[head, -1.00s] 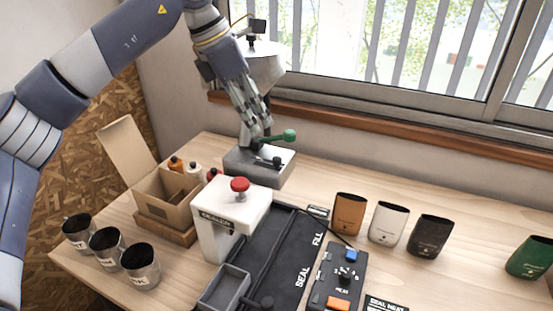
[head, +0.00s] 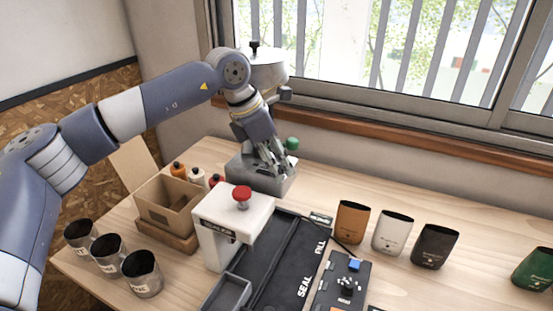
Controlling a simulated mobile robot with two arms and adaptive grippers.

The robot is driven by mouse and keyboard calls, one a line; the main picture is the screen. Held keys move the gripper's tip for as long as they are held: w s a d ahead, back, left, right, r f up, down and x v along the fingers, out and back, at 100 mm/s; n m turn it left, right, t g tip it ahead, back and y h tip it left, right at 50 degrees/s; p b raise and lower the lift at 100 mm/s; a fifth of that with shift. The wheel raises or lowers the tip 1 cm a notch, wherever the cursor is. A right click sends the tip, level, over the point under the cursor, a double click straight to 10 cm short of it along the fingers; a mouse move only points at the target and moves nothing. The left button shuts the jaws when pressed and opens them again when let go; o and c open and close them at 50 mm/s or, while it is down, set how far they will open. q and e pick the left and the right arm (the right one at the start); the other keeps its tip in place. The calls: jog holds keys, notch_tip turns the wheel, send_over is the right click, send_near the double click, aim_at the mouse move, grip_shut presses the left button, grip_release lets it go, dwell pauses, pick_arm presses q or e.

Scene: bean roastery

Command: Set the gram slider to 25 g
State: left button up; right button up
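The grey dispenser base (head: 246,174) stands at the back of the table, under a pale hopper (head: 262,72). My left gripper (head: 280,172) points down right over the base's top. Its fingers cover the spot where a dark slider knob showed earlier, so the slider and its setting are hidden. I cannot tell whether the fingers touch or grip the knob. A green lever knob (head: 292,143) shows just behind the fingers. No gram marks can be read. My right gripper is not in view.
A white sealer (head: 218,250) with a red knob stands in front of the base. An open cardboard box (head: 160,216) and small bottles stand left. Three metal cups (head: 143,273) line the front left. Several pouches (head: 393,232) stand right, with bare table behind them.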

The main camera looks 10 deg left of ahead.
pick_arm(q)
jog(key=shift+f, duration=0.1)
grip_shut()
jog(key=a, duration=0.2)
jog(key=w+a+b, duration=0.1)
jog(key=a, duration=0.2)
jog(key=shift+a, duration=0.15)
jog(key=shift+c, duration=0.9)
grip_release()
jog(key=shift+o, duration=0.9)
jog(key=shift+a, duration=0.1)
